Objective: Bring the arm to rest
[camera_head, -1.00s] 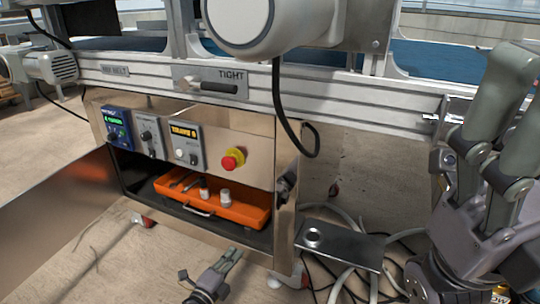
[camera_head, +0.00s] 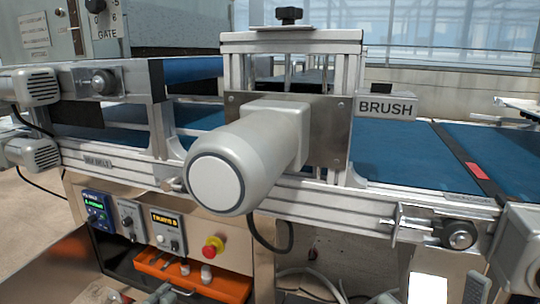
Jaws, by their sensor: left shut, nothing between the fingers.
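My left gripper (camera_head: 160,294) shows only as a small grey tip at the bottom edge, in front of the open cabinet. It is shut with nothing in it, and most of that arm lies below the picture. My right gripper is not in view.
The seeder stands across the view with blue belts (camera_head: 405,150), a grey motor (camera_head: 225,172) jutting forward and a BRUSH sign (camera_head: 387,106). Below are a control panel with a red emergency button (camera_head: 213,246) and an orange tray (camera_head: 222,286) in the open cabinet.

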